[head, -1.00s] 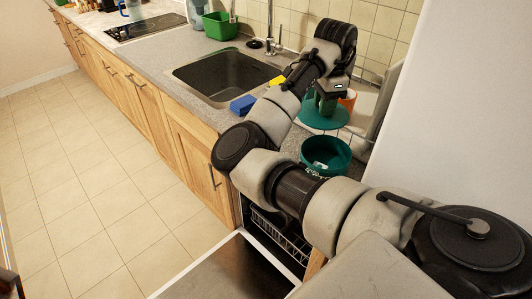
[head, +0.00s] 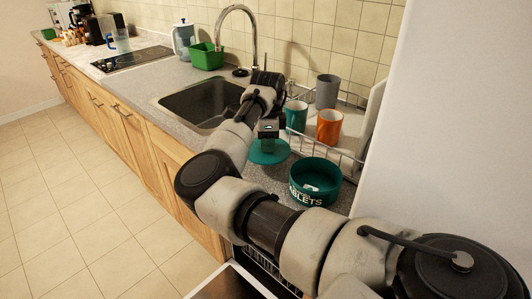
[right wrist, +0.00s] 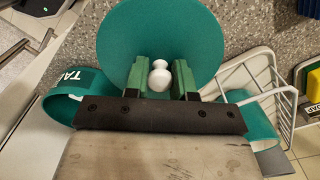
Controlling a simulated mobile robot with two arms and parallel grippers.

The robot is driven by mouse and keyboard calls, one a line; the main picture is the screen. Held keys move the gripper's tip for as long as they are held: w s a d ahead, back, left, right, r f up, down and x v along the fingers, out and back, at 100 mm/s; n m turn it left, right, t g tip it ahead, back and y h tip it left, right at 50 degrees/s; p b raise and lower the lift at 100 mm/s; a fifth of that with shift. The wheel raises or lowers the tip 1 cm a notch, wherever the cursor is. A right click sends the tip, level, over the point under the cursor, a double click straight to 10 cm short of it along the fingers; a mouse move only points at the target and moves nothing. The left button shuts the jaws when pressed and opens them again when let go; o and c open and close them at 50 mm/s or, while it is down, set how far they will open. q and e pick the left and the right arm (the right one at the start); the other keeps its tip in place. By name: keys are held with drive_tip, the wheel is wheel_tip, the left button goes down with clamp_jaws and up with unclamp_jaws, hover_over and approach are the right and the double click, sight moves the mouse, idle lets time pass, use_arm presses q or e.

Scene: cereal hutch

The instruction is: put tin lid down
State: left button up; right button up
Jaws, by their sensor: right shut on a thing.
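The tin lid (head: 268,154) is a flat teal disc, over the counter strip between the sink and the dish rack. My right gripper (head: 268,138) is above it. In the right wrist view, the green fingers of my right gripper (right wrist: 160,82) are shut on the lid's white knob (right wrist: 160,73), and the lid (right wrist: 160,30) spreads beyond them. I cannot tell whether the lid touches the counter. The open teal tin (head: 316,183), lettered "TABLETS", stands upright on the counter right of the lid, with something pale inside. My left gripper is out of view.
A wire dish rack (head: 333,150) behind the tin holds a green mug (head: 296,115), an orange mug (head: 330,127) and a grey mug (head: 327,91). The sink (head: 202,105) is left of the lid. An open dishwasher (head: 232,283) is below the counter. A white panel rises at right.

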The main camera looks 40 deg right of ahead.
drive_tip(key=shift+w+f, duration=0.15)
drive_tip(key=shift+f, duration=2)
drive_tip(key=shift+a, duration=0.1)
drive_tip(key=o, duration=0.9)
drive_tip(key=shift+f, duration=0.15)
wheel_tip(320, 180, up, 12)
drive_tip(key=shift+r, duration=0.2)
drive_tip(key=shift+r, duration=0.1)
